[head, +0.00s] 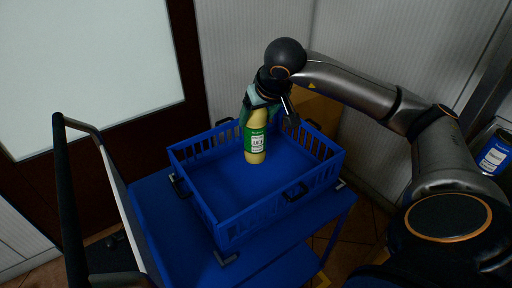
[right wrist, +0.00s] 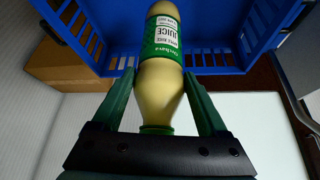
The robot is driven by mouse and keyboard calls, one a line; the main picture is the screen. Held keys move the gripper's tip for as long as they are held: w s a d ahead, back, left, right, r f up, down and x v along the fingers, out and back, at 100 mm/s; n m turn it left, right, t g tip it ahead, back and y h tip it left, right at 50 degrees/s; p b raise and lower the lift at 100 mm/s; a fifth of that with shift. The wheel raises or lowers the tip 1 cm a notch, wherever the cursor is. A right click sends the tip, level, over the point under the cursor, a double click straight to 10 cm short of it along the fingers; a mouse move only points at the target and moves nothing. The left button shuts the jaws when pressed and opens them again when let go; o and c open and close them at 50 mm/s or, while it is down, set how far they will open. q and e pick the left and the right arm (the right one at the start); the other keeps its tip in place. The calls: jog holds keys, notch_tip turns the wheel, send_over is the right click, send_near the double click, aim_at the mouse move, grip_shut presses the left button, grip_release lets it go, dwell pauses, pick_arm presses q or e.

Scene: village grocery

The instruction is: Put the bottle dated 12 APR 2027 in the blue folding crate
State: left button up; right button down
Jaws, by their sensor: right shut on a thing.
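A juice bottle (head: 256,140) with pale yellow contents and a green and white label hangs upright over the blue folding crate (head: 205,205). My right gripper (head: 262,100) is shut on the upper part of the bottle, with its fingers on either side. In the right wrist view the bottle (right wrist: 160,85) lies between the two green fingers (right wrist: 160,112), and the crate (right wrist: 205,30) shows beyond it. Whether the bottle's base touches the floor I cannot tell. My left gripper is not in view.
The crate stands on a blue cart (head: 155,205) with a dark push handle (head: 65,180) at the left. A cardboard box (head: 315,110) is behind the crate, near the pale wall. A can with a blue label (head: 494,155) is at the far right.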

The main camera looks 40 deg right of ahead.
aim_at(258, 144)
notch_tip(258, 144, down, 6)
jog(key=shift+r+b, duration=0.25)
jog(key=shift+b, duration=0.05)
notch_tip(258, 144, down, 3)
jog(key=shift+f, duration=0.1)
jog(key=shift+f+b, duration=0.15)
jog(key=shift+b, duration=0.2)
grip_release()
jog(key=shift+f, duration=0.1)
